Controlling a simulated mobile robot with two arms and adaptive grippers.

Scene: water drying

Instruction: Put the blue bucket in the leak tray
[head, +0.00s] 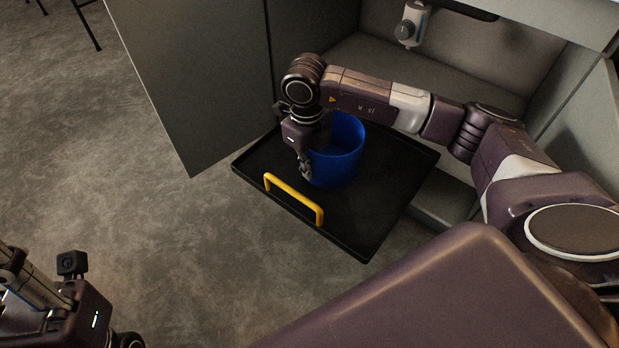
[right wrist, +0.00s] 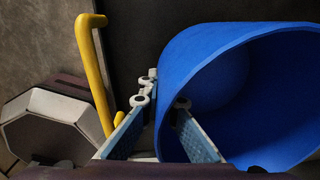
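The blue bucket (head: 345,150) stands upright on the black leak tray (head: 385,215), near its middle. In the right wrist view the bucket (right wrist: 225,75) fills the right side, its opening showing. My right gripper (head: 307,172) is at the bucket's left rim. In the right wrist view its fingers (right wrist: 163,100) straddle the bucket wall, one outside and one inside. They look apart, with a gap around the wall; contact is not clear. My left gripper (head: 105,338) is cut off at the bottom left, with its fingers out of sight.
A yellow handle (head: 293,198) stands on the tray's front left edge and shows in the right wrist view (right wrist: 95,75). An open grey cabinet door (head: 195,75) is behind left. A grey cabinet recess (head: 480,65) is behind the tray. Floor (head: 150,230) to the left is clear.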

